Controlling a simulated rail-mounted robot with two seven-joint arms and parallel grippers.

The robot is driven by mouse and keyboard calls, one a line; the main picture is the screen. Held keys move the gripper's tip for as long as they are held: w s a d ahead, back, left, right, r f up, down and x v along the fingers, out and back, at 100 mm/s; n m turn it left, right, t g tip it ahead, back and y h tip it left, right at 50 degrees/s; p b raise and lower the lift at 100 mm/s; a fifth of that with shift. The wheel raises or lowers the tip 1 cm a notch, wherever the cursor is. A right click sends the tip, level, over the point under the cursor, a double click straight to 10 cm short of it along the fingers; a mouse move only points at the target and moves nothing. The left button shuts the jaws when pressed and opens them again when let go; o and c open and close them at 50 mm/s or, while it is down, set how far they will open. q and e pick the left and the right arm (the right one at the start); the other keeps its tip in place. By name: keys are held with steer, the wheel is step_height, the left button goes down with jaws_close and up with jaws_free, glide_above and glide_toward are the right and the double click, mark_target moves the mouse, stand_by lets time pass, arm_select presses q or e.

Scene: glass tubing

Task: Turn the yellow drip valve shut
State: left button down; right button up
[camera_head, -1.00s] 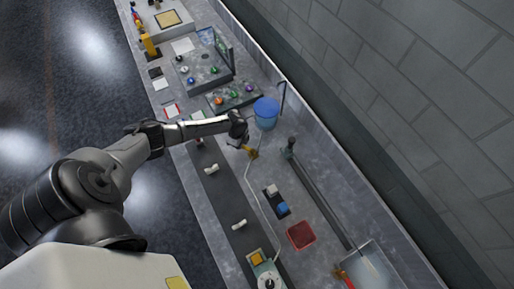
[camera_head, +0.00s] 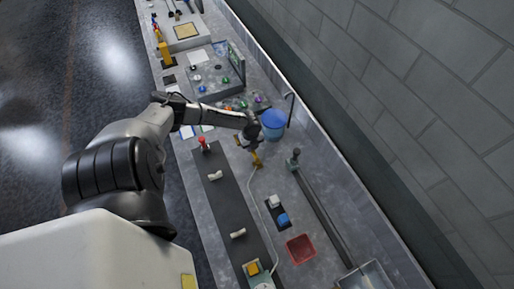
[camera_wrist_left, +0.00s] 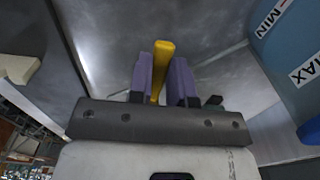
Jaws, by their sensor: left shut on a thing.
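The yellow drip valve (camera_head: 256,160) is at the near side of a blue bucket (camera_head: 273,121), at the upper end of a pale thin tube. Its yellow handle also shows in the left wrist view (camera_wrist_left: 163,55), between two purple finger pads. My left gripper (camera_head: 251,141) reaches in from the left and is shut on that handle (camera_wrist_left: 157,85). The bucket also shows at the right in the left wrist view (camera_wrist_left: 296,62), with MIN and MAX labels. The gripper hides part of the valve, so I cannot tell its exact turn. My right gripper is not in view.
A dark strip (camera_head: 228,215) with small white pieces runs along the bench, with a red object (camera_head: 203,144) at its far end. A red tray (camera_head: 300,248), a blue-and-white pair on a black base (camera_head: 278,210) and a long dark bar (camera_head: 320,205) lie to the right.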

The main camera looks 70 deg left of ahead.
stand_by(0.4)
arm_select(q)
steer(key=c, duration=1)
jaws_free()
steer(key=shift+c, duration=0.2)
step_height(320, 180, up, 14)
steer(key=shift+f, duration=0.15)
